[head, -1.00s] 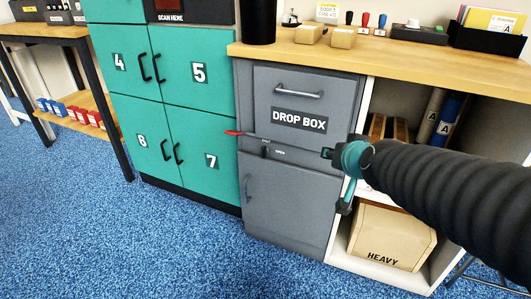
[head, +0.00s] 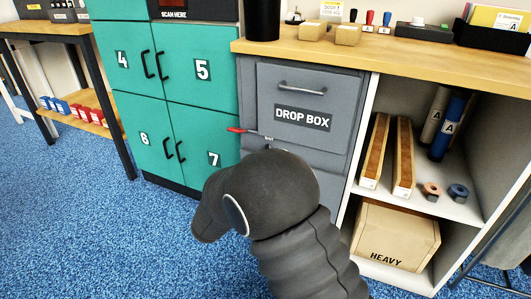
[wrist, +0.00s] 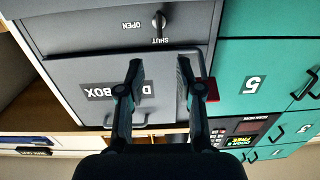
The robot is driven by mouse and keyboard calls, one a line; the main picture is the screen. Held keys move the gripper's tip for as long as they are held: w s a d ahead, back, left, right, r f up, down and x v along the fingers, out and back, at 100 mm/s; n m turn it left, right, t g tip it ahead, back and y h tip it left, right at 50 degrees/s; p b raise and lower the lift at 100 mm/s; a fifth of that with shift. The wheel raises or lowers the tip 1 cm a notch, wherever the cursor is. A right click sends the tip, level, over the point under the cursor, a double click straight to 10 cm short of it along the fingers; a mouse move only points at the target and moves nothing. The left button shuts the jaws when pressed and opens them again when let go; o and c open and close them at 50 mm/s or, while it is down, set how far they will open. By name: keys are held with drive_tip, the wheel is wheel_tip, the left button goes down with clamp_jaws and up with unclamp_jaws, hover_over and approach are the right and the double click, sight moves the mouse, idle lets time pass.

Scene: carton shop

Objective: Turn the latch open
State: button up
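The grey drop box (head: 308,95) stands under the counter. In the wrist view, upside down, its panel (wrist: 75,65) carries a small dark knob (wrist: 159,20) with OPEN and SHUT labels; the knob's pointer is toward SHUT. A red-tipped lever (head: 236,130) juts left from the drop box in the head view. Its red end (wrist: 211,90) shows just right of my right finger in the wrist view, partly hidden. My gripper (wrist: 159,66) is open and empty in front of the drop box. In the head view my arm hides it and the knob. Contact with the lever cannot be told.
Teal lockers (head: 181,65) stand directly left of the drop box. A shelf unit on the right holds tape rolls (head: 431,191) and a HEAVY carton (head: 394,235). The wooden counter (head: 380,55) overhangs above. Blue carpet (head: 120,235) in front is clear.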

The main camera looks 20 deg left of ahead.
drive_tip(key=w, duration=1.3)
drive_tip(key=shift+d+f+p, duration=0.3)
drive_tip(key=shift+d+p, duration=0.05)
drive_tip(key=shift+d, duration=0.1)
drive_tip(key=shift+w, duration=0.1)
drive_tip(key=shift+c, duration=0.2)
clamp_jaws()
